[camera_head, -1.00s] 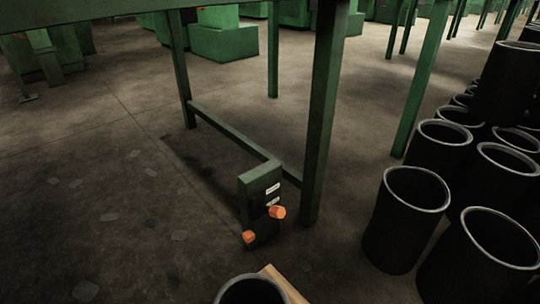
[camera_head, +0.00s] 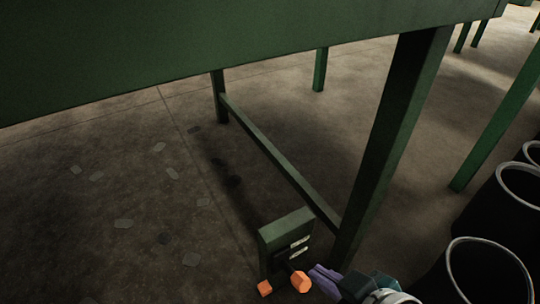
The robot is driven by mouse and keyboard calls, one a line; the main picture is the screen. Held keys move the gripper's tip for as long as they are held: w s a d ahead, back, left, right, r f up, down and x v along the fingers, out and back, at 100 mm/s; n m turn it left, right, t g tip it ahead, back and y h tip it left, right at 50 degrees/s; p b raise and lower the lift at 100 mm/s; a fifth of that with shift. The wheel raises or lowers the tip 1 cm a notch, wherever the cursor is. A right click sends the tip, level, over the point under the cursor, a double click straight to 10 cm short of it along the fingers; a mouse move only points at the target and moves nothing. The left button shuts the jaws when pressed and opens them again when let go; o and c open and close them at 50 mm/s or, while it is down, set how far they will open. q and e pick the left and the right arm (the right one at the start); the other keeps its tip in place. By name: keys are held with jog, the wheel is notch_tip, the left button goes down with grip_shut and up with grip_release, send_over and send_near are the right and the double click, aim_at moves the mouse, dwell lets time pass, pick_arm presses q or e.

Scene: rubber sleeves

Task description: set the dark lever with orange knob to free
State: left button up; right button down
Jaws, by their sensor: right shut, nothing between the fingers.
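A green lever box (camera_head: 287,238) stands low by the table leg, with two pale labels (camera_head: 300,243) on its face, too small to read. Two orange knobs show at its lower part: one at the left (camera_head: 264,288) and one at the right (camera_head: 301,281). The dark lever arms are hard to make out against the box. My right gripper (camera_head: 318,279) is shut and empty, its purple fingers just right of the right knob; I cannot tell whether they touch it. My left gripper is not in view.
A green table (camera_head: 200,50) spans the top of the view, close above. Its thick leg (camera_head: 387,135) stands right behind the box, and a low rail (camera_head: 275,155) runs back from it. Black rubber sleeves (camera_head: 480,270) crowd the right edge. The floor at left is clear.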

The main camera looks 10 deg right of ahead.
jog(key=b, duration=0.9)
send_over(302, 284)
jog(key=w+a, duration=0.1)
jog(key=w, duration=0.1)
jog(key=f, duration=0.7)
jog(key=shift+s+a+f, duration=0.15)
jog(key=shift+s+a, duration=0.05)
jog(key=f, duration=0.1)
jog(key=b, duration=0.1)
jog(key=f+b, duration=0.1)
jog(key=shift+s+d+f, duration=0.25)
jog(key=shift+d+f, duration=0.05)
jog(key=shift+d, duration=0.1)
jog(key=shift+s+d+f, duration=0.2)
jog(key=shift+s+f, duration=0.1)
jog(key=shift+s, duration=0.05)
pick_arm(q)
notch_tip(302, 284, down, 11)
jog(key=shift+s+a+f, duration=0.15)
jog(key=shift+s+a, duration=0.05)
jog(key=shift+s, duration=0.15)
pick_arm(e)
jog(key=shift+w, duration=0.1)
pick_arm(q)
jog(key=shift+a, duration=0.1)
pick_arm(e)
jog(key=shift+s+f, duration=0.25)
jog(key=shift+s, duration=0.05)
